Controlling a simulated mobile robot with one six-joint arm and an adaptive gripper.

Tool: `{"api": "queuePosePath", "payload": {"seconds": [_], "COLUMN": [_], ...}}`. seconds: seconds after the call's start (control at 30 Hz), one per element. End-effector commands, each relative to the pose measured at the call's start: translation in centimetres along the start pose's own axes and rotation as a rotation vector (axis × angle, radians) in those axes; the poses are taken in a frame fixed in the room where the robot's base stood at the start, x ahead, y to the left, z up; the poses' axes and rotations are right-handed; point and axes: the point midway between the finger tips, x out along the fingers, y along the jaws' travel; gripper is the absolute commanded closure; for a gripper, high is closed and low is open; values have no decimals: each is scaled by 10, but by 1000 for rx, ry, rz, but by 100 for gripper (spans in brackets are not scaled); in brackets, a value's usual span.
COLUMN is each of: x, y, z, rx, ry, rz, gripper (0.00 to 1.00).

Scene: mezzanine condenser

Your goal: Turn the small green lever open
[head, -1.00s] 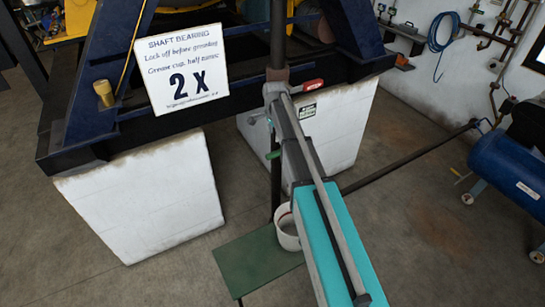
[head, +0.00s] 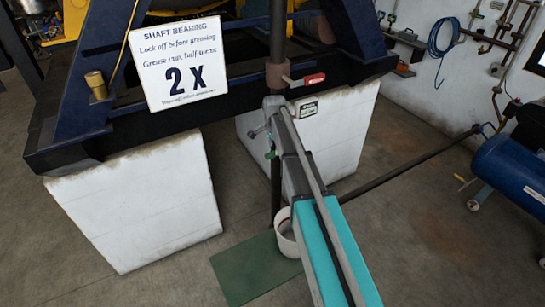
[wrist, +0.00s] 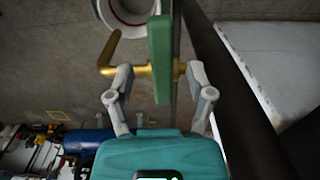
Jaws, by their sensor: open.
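The small green lever (wrist: 160,60) stands upright in the wrist view, in front of a brass valve with a bent spout (wrist: 113,55). My gripper (wrist: 161,76) is open. Its two grey fingers are on either side of the lever, with visible room on both sides; I cannot tell whether either touches. In the head view the lever (head: 271,155) is a small green spot by the dark vertical pipe (head: 276,190), just left of my arm. My arm hides much of the valve there.
A red-handled lever (head: 308,80) sits higher on the same pipe. White plinths (head: 140,205) flank the pipe. A sign (head: 178,65) hangs at the left. A blue tank (head: 510,168) is at the right.

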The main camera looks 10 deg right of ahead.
Motion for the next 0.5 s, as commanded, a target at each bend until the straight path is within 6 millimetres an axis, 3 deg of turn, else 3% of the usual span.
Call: {"api": "queuePosePath", "payload": {"seconds": [0.2,0.5], "x": [18,25], "y": [0,0], "z": [0,0], "rx": [0,0], "ry": [0,0], "rz": [0,0], "gripper": [31,31]}}
